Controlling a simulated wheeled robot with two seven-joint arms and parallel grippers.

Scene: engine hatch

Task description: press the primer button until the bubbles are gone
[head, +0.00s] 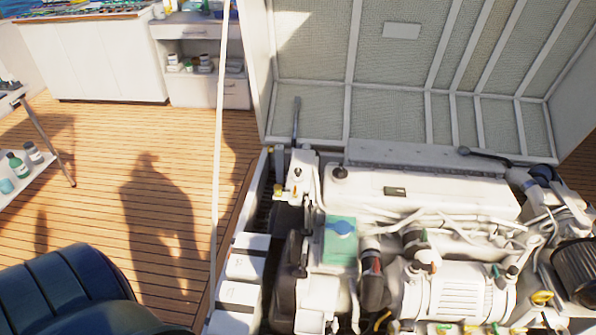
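The open engine hatch shows a white engine (430,195) with pipes, hoses and caps. A teal block (340,250) with a round blue knob (341,227) on top sits at the engine's left front. A white fitting (299,178) with small yellow and dark parts stands at the back left of the engine. I cannot tell for sure which part is the primer button. No bubbles can be made out at this size. Neither of my grippers shows in the head view.
The raised hatch lid (400,110) stands behind the engine. A thin pale post (218,150) rises left of the hatch. A white cabinet (93,60) and a small shelf with bottles (22,165) stand farther off.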

